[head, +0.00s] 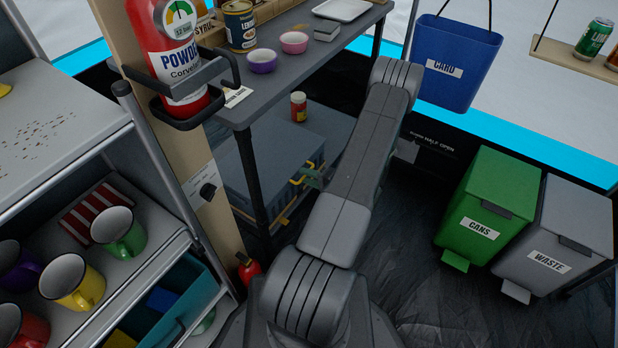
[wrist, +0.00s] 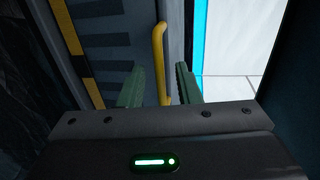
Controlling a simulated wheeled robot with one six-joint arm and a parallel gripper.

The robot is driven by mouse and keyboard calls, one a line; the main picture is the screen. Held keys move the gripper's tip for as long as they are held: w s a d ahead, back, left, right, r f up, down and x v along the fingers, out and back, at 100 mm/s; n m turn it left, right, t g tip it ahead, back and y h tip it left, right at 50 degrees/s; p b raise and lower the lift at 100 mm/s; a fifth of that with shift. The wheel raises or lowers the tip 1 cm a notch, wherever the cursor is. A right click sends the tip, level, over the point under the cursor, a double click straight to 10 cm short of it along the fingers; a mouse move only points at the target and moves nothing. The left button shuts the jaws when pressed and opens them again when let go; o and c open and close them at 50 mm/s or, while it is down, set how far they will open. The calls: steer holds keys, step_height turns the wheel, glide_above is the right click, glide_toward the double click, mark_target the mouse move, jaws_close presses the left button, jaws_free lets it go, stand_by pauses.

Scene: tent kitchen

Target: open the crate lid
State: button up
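The crate (head: 285,152) is a dark blue-grey box on the low shelf under the table, and its lid looks closed. A yellow handle (head: 306,166) is on its right-hand side. In the wrist view the handle (wrist: 159,50) stands upright in front of the crate face (wrist: 120,45). My gripper (wrist: 158,85) has two green fingers, apart, one on each side of the handle's line, with gaps visible on both sides. In the head view my gripper (head: 312,178) is small beside the handle and partly hidden by my arm.
A table leg (head: 252,180) stands in front of the crate. A red jar (head: 298,106) stands behind it. The table (head: 330,48) above holds bowls and cans.

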jaws_close()
steer(key=shift+r, duration=0.1)
steer(key=w+a+r+g+h+p, duration=0.1)
steer(key=w+a+r+h+p, duration=0.1)
steer(key=r+p, duration=0.3)
steer(key=w+a+r+g+h+p, duration=0.2)
steer(key=a+r+h+p, duration=0.1)
steer(key=r, duration=1.1)
steer(key=shift+a+g+p, duration=0.3)
steer(key=shift+a+p, duration=0.3)
steer(key=shift+p, duration=0.55)
steer(key=shift+w, duration=0.1)
